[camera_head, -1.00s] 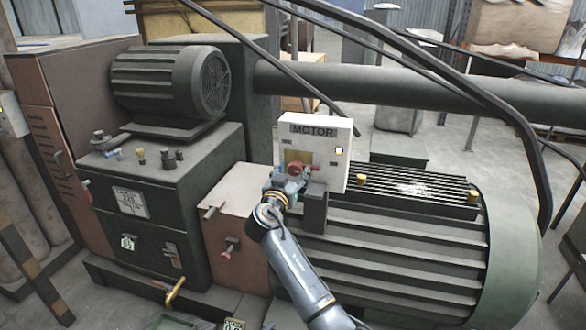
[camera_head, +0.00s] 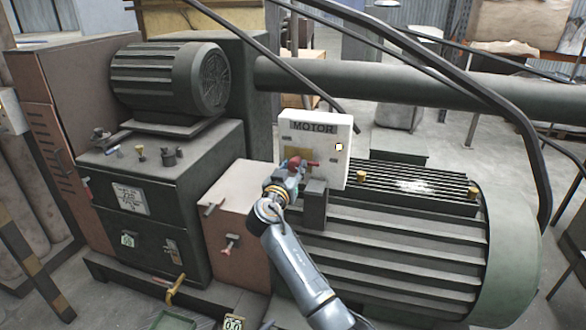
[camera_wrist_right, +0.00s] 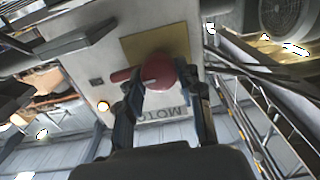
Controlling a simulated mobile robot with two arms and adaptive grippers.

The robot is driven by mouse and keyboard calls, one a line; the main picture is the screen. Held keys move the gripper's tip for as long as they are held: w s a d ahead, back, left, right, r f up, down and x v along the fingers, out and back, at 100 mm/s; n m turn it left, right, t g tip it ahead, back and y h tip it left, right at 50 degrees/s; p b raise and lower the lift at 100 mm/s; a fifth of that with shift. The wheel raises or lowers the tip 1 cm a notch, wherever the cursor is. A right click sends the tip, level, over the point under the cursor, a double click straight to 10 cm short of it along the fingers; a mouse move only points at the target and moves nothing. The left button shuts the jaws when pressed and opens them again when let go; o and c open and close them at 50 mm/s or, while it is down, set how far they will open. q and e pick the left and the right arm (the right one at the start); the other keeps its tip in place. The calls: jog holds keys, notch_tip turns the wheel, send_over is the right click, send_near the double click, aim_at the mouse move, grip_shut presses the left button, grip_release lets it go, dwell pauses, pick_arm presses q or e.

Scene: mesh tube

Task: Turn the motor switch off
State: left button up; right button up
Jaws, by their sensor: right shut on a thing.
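The red switch handle (camera_head: 312,164) is on the box's front, over a yellowish plate, and points right in the head view. My right gripper (camera_head: 291,172) is at the handle. In the right wrist view its fingers (camera_wrist_right: 165,95) are shut on the red handle (camera_wrist_right: 158,72), whose lever sticks out left towards the lit lamp (camera_wrist_right: 103,107). My left gripper is not in view.
A large ribbed motor (camera_head: 400,240) lies to the right of and below the box. Dark slanting bars (camera_head: 460,85) and a thick pipe (camera_head: 390,85) cross behind it. A dark machine cabinet (camera_head: 140,190) with small levers stands at the left.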

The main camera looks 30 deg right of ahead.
jog(key=n, duration=0.3)
jog(key=shift+f+n+b, duration=0.1)
jog(key=shift+n+b, duration=0.2)
jog(key=shift+b, duration=0.05)
jog(key=n, duration=0.3)
jog(key=shift+n, duration=0.4)
jog(key=n+p, duration=0.2)
jog(key=n, duration=0.2)
jog(key=shift+w+a, duration=0.1)
jog(key=n+p, duration=0.2)
jog(key=n, duration=0.3)
jog(key=shift+f+n, duration=0.15)
jog(key=shift+n, duration=0.25)
jog(key=o, duration=1.2)
jog(key=shift+c, duration=0.2)
jog(key=shift+a, duration=0.1)
